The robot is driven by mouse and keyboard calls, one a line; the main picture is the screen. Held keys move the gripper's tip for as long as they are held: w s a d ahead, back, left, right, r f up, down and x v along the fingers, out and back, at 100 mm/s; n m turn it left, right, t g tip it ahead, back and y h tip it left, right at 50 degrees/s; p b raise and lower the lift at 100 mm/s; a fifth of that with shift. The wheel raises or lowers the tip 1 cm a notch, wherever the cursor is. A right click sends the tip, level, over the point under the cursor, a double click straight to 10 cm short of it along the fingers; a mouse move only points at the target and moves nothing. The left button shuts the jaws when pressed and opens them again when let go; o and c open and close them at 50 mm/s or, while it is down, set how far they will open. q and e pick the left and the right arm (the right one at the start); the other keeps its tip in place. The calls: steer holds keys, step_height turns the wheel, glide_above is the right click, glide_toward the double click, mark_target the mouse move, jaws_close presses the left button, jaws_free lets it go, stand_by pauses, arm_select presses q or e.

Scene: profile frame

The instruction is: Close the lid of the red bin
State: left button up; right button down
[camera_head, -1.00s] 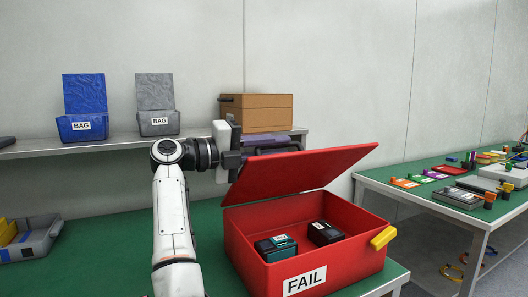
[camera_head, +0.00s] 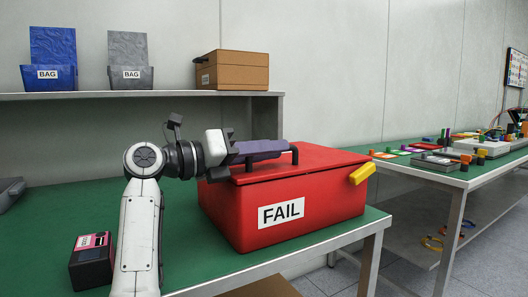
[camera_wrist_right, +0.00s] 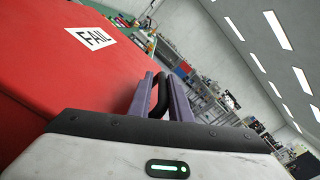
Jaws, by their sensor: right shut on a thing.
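The red bin (camera_head: 290,222) with its white FAIL label stands on the green table. Its red lid (camera_head: 325,158) lies down over the top of the bin, and the bin's inside is hidden. A yellow latch (camera_head: 362,174) sticks out at the right front corner. My right gripper (camera_head: 284,149) is at the lid's black handle (camera_head: 295,154), its purple fingers above the lid. The right wrist view shows the fingers (camera_wrist_right: 162,97) shut around the handle (camera_wrist_right: 160,90). My left gripper is not in view.
A dark box with a pink top (camera_head: 92,262) stands at the table's left front. A shelf behind holds a blue bag bin (camera_head: 50,75), a grey bag bin (camera_head: 130,77) and a brown box (camera_head: 232,70). A second table (camera_head: 400,168) with small parts is at right.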

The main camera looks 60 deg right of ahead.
steer(key=shift+s+a, duration=0.1)
steer(key=shift+s, duration=0.1)
steer(key=c, duration=1.8)
jaws_free()
steer(key=shift+s+a+r, duration=0.1)
steer(key=shift+r, duration=0.05)
steer(key=shift+w+a, duration=0.25)
steer(key=shift+w, duration=0.15)
steer(key=p+v, duration=0.2)
steer(key=v, duration=0.7)
steer(key=shift+a, duration=0.25)
steer(key=shift+r, duration=0.1)
